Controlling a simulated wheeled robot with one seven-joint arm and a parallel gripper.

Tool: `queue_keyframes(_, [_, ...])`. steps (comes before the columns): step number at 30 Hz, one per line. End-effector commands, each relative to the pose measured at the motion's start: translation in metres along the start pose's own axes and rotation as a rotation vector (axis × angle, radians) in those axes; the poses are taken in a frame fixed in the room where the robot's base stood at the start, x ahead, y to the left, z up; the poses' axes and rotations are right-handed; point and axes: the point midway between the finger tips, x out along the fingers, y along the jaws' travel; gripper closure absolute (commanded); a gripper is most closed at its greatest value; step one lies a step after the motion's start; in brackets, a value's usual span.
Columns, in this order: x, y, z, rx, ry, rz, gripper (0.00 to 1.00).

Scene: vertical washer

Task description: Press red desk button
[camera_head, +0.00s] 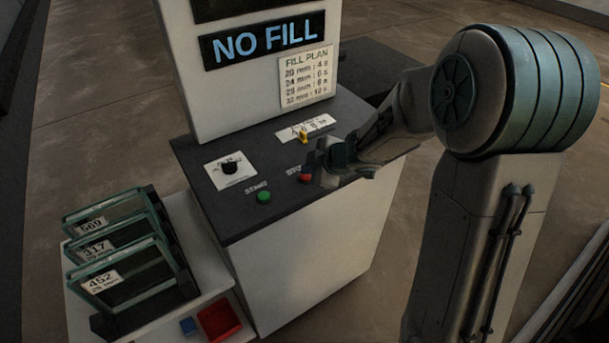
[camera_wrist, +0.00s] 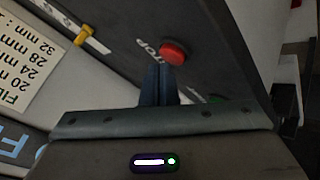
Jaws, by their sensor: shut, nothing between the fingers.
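The red button (camera_head: 305,178) sits on the dark desk top of the machine, beside its white STOP lettering. It also shows in the wrist view (camera_wrist: 174,52), just beyond the fingertips. My gripper (camera_head: 322,170) is over the desk, close to the right of the red button in the head view and partly covering its surroundings. In the wrist view the fingers (camera_wrist: 158,72) are together and empty, pointing toward the button. I cannot tell whether the fingertips touch it.
A green button (camera_head: 264,197) lies left of the red one. A black knob (camera_head: 230,168) and a yellow lever (camera_head: 303,137) are farther back. The upright panel (camera_head: 255,70) reads NO FILL. A rack of glass panes (camera_head: 115,250) and a red bin (camera_head: 219,318) stand at left.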

Motion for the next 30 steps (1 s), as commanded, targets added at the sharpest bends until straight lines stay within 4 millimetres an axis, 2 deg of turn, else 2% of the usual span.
queue_keyframes(30, [0.0067, -0.0053, 0.0052, 0.001, -0.001, -0.001, 1.00])
